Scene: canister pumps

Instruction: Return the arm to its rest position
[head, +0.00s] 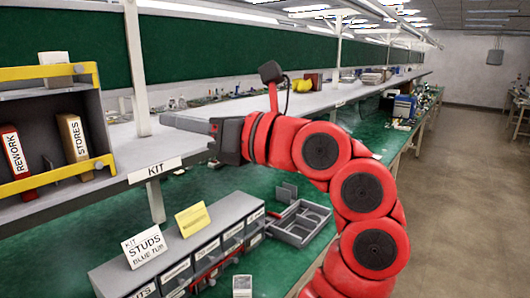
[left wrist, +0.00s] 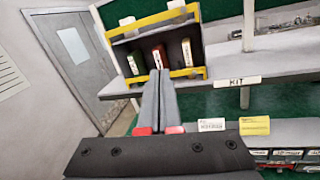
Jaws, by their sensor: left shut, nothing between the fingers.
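My red left arm (head: 365,190) rises from the bottom of the head view and bends left. Its left gripper (head: 166,119) points left, in front of the shelf marked KIT and above the bench. The gripper is shut and empty. In the left wrist view its two grey fingers (left wrist: 163,75) lie together, pointing toward the yellow-edged rack. My right gripper is in neither view.
A rack (head: 92,115) with yellow bars holds upright binders, including REWORK (head: 13,155) and STORES (head: 74,145). Below, a grey bin row (head: 190,250) carries a STUDS card (head: 144,247) and a yellow card (head: 193,219). A grey tray (head: 300,222) lies on the green bench. The floor aisle (head: 465,200) at right is clear.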

